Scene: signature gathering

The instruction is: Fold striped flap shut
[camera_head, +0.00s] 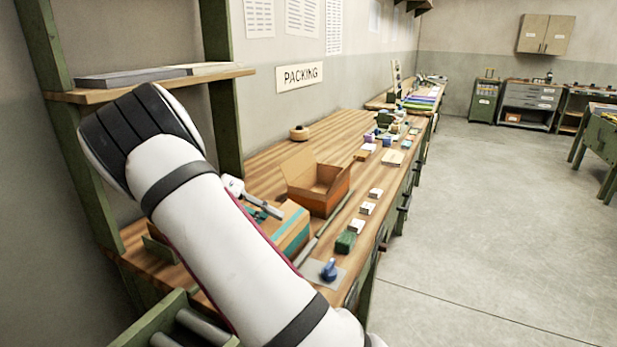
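A cardboard box with a teal stripe (293,232) stands on the packing bench, partly hidden behind my white arm. Its right side and part of its top show; the arm covers the left part. I cannot make out how its striped flap stands. My gripper (264,208) is at the top of this box, seen as a grey finger-like part and some dark teal pieces. Whether it touches the box, and whether its fingers are open or shut, I cannot tell.
An orange box (322,197) with raised flaps stands just behind. A tape roll (299,133) lies farther back. A green block (345,242), small white boxes (367,208) and a blue-knobbed item (329,270) line the front edge. A shelf (150,84) is at left. The floor at right is clear.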

